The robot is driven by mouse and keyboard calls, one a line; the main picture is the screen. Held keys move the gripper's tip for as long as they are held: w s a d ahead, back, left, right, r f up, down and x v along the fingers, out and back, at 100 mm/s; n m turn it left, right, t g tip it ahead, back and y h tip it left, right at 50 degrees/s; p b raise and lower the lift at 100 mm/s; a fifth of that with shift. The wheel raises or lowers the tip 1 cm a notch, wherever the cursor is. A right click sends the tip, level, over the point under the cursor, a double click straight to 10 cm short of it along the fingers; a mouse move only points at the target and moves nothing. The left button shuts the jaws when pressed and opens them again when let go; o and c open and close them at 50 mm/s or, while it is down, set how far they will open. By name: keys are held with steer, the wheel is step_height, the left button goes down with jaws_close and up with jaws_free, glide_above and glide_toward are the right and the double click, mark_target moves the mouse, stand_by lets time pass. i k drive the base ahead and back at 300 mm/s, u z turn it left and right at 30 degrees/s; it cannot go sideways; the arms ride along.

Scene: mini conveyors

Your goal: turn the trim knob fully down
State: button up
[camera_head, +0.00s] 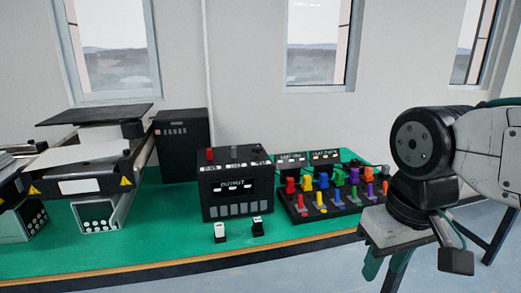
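A black control box (222,205) marked OUTPUT stands on the green table. On its top are a red control (210,155), a dark control (234,152) and a pale one at the right. The small labels below them are too small to read, so I cannot tell which is the trim knob or how it is set. My gripper (447,247) hangs at the right, off the table's right end and well apart from the box. Its fingers are not clear, and I cannot tell whether it is open or shut.
A black panel (292,212) with several coloured knobs and sliders lies right of the box. Mini conveyors (83,186) fill the left, and a black cabinet (182,145) stands behind. The green front strip (150,250) is clear.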

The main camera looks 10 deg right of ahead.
mark_target(257, 149)
steer(key=u, duration=0.2)
steer(key=i, duration=1.05)
steer(key=u, duration=0.35)
